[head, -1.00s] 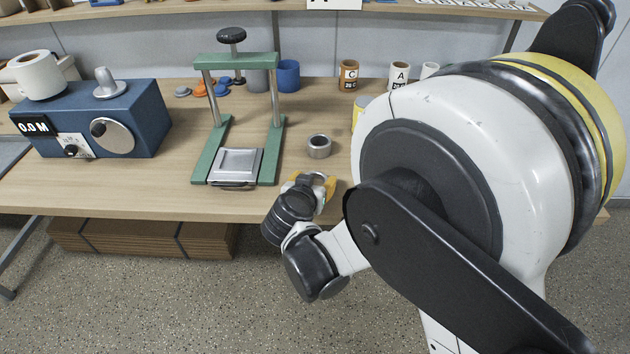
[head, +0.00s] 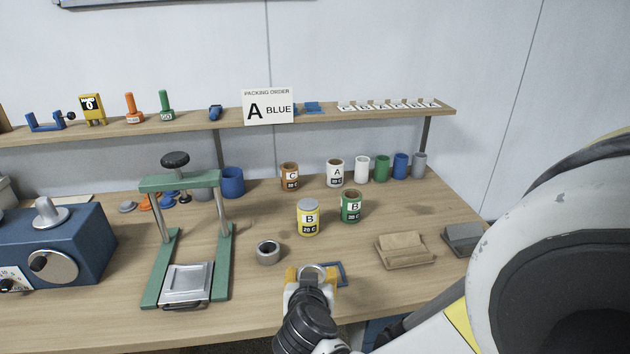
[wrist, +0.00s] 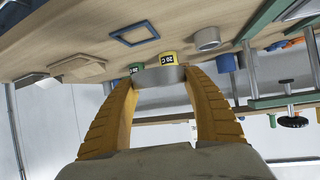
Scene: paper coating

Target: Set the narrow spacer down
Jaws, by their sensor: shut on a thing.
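My gripper (head: 310,282) has its yellow fingers shut on a thin grey ring, the narrow spacer (head: 313,270), near the front of the table. In the wrist view the spacer (wrist: 159,77) sits between the fingertips of my gripper (wrist: 160,82). Whether it touches the tabletop is hard to tell. A taller grey ring (head: 268,253) stands on the table to the left of my gripper; it also shows in the wrist view (wrist: 207,39).
A blue rectangular frame (head: 341,278) lies just right of my gripper. Yellow (head: 308,218) and green (head: 350,206) B cans stand behind. A green press (head: 226,262) is left, a tan block (head: 403,250) right. The wooden table (head: 250,310) is clear front left.

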